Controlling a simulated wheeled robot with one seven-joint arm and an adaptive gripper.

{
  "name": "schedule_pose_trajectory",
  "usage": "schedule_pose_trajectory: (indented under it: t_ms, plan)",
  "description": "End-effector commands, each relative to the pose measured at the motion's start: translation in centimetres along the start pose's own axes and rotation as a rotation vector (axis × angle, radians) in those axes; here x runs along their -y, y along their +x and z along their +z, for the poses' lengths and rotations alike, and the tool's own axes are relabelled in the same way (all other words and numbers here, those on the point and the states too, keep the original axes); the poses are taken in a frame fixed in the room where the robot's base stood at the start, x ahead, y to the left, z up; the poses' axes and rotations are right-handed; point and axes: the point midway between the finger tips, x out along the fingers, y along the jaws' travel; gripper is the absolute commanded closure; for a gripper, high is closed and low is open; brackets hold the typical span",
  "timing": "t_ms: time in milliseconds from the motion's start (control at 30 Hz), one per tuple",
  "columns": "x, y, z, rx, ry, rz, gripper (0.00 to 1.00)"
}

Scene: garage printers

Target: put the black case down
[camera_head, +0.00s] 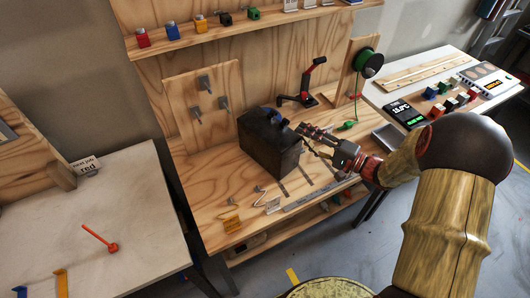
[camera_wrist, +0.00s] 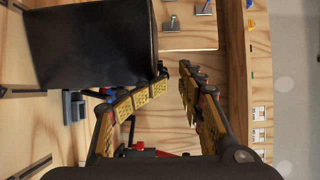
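The black case (camera_head: 268,145) stands upright on the wooden workbench (camera_head: 215,190), in front of the back panel. In the wrist view the case (camera_wrist: 90,45) fills the upper left. My gripper (camera_head: 303,132) is at the right side of the case, near its top. In the wrist view the two fingers of my gripper (camera_wrist: 172,70) are apart, with a narrow gap at the tips and nothing seen between them. The case lies outside the left finger, close to its tip; I cannot tell whether they touch.
A red-and-black crank device (camera_head: 305,85) and a green spool (camera_head: 368,62) are behind my gripper. Small hooks and a yellow piece (camera_head: 232,224) lie in front of the case. A white table (camera_head: 85,225) is at left; another with a printer box (camera_head: 403,113) is at right.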

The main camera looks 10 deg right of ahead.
Motion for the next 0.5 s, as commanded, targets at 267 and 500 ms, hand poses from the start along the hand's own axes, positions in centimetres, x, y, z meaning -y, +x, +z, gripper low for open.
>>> schedule_pose_trajectory:
  t_ms: [267, 500]
  plan:
    - [-0.1, 1.9, 0.0, 0.001, -0.002, 0.0, 0.6]
    - [-0.1, 4.6, -0.2, 0.001, -0.003, -0.001, 0.6]
